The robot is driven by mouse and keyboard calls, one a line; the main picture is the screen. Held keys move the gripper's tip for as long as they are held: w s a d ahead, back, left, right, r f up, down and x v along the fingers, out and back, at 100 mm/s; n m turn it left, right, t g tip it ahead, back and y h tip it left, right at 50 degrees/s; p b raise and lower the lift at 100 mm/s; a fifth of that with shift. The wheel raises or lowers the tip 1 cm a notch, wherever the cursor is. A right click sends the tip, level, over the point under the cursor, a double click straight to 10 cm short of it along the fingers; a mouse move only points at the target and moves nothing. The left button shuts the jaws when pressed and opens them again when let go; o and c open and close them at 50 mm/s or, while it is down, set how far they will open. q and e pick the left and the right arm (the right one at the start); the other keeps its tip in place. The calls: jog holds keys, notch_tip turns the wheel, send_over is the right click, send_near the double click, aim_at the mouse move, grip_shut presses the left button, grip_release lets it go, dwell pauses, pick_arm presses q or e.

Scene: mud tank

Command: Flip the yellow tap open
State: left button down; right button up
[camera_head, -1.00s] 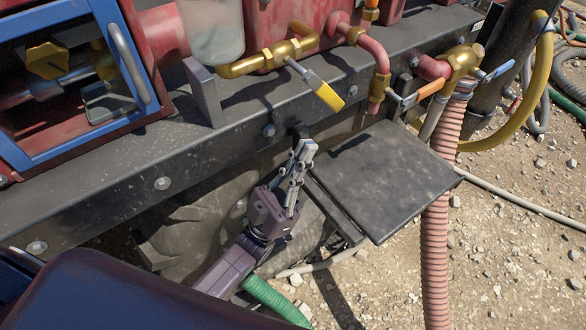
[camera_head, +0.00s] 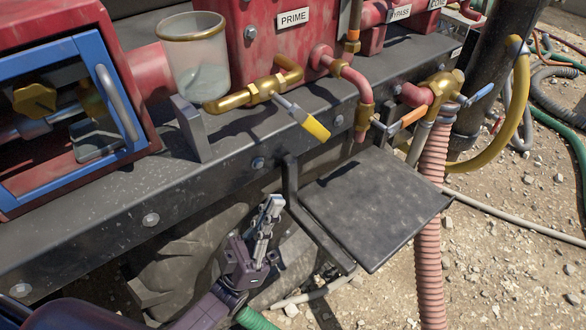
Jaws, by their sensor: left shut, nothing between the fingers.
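The yellow tap handle (camera_head: 303,117) is a flat lever with a yellow end and a grey metal shank. It slants down to the right from a brass pipe fitting (camera_head: 262,90) on the front of the red machine. My left gripper (camera_head: 272,206) is below and a little left of the handle, under the dark frame beam, pointing up. Its fingers are shut and empty, and it is clear of the handle. My right gripper is not in view.
A dark shelf plate (camera_head: 375,205) juts out right of my gripper. An orange-handled tap (camera_head: 408,118) and a blue-handled tap (camera_head: 480,92) are further right. A clear cup (camera_head: 196,62) and blue-framed box (camera_head: 130,120) are left. The dark beam (camera_head: 110,200) runs above my gripper.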

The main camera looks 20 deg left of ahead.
aim_at(310, 125)
pick_arm(q)
jog(key=s+a+r+n+g, duration=0.1)
jog(key=n, duration=0.4)
jog(key=s+r+n+g+y, duration=0.1)
jog(key=s+n, duration=0.1)
jog(key=n, duration=0.3)
jog(key=s+a+n+g+y, duration=0.1)
jog(key=n, duration=0.4)
jog(key=shift+s+a+r+n+p, duration=0.25)
jog(key=shift+a+r+n+p, duration=0.05)
jog(key=shift+r+p, duration=0.1)
jog(key=shift+r, duration=0.1)
jog(key=p+x, duration=0.5)
jog(key=x, duration=0.9)
jog(key=shift+f, duration=0.25)
jog(key=shift+w+d, duration=0.1)
jog(key=shift+d, duration=0.05)
